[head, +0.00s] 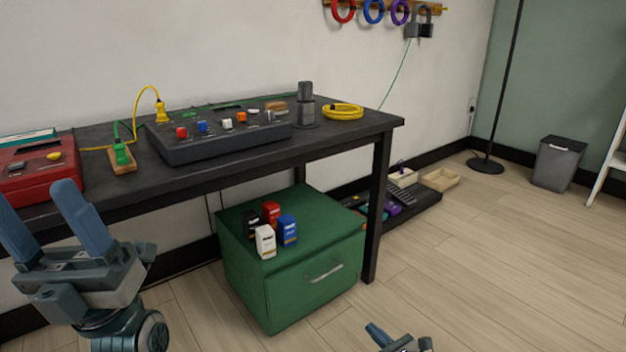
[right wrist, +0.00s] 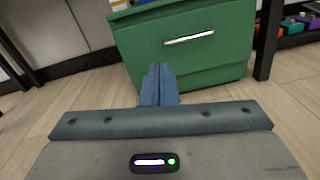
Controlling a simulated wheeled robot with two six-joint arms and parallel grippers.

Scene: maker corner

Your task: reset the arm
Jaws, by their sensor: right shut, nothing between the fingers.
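My left gripper (head: 50,215) is large at the left edge of the head view, in front of the workbench. Its two blue fingers point up and stand wide apart with nothing between them. My right gripper (head: 373,329) shows only in part at the bottom edge of the head view, low in front of the green cabinet (head: 295,289). In the right wrist view its two blue fingers (right wrist: 158,84) lie together, empty, pointing toward the cabinet's drawer front (right wrist: 190,64). The rest of the right arm is out of the head view.
The black workbench (head: 345,123) carries a grey control panel (head: 215,151), a red box (head: 40,184) and a yellow cable coil (head: 343,111). Several small bottles stand on the cabinet. A low black shelf (head: 425,197) and a grey bin (head: 558,163) are farther back.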

